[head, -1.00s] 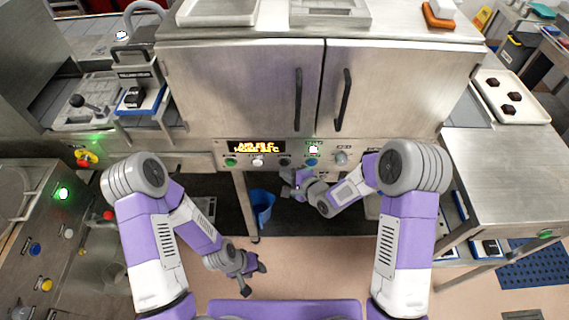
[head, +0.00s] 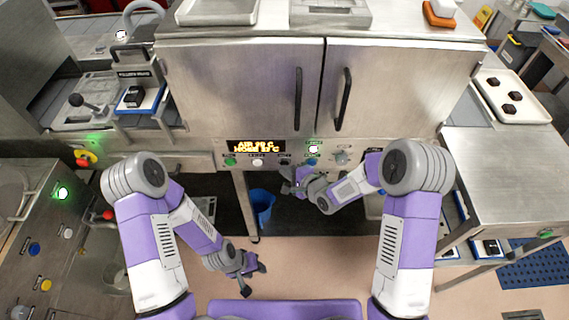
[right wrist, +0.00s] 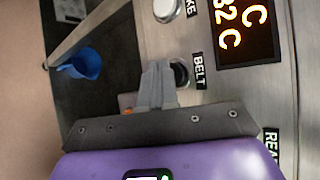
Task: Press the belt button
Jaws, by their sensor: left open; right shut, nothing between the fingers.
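The belt button is a dark round button (right wrist: 180,74) beside the BELT label (right wrist: 199,71) in the right wrist view. It also shows as a dark button (head: 285,161) on the panel under the cabinet doors in the head view. My right gripper (right wrist: 157,84) is shut and empty. Its fingertips are right by the button and partly cover it in the wrist view; I cannot tell whether they touch it. In the head view my right gripper (head: 287,181) is just below the panel. My left gripper (head: 256,279) is open and empty, low over the floor.
A green button (head: 231,161), a white button (head: 258,161) and a knob (head: 341,157) share the panel, with a lit display (head: 256,146) above. A blue bucket (head: 262,204) stands below. A tray of dark pieces (head: 522,119) is at right.

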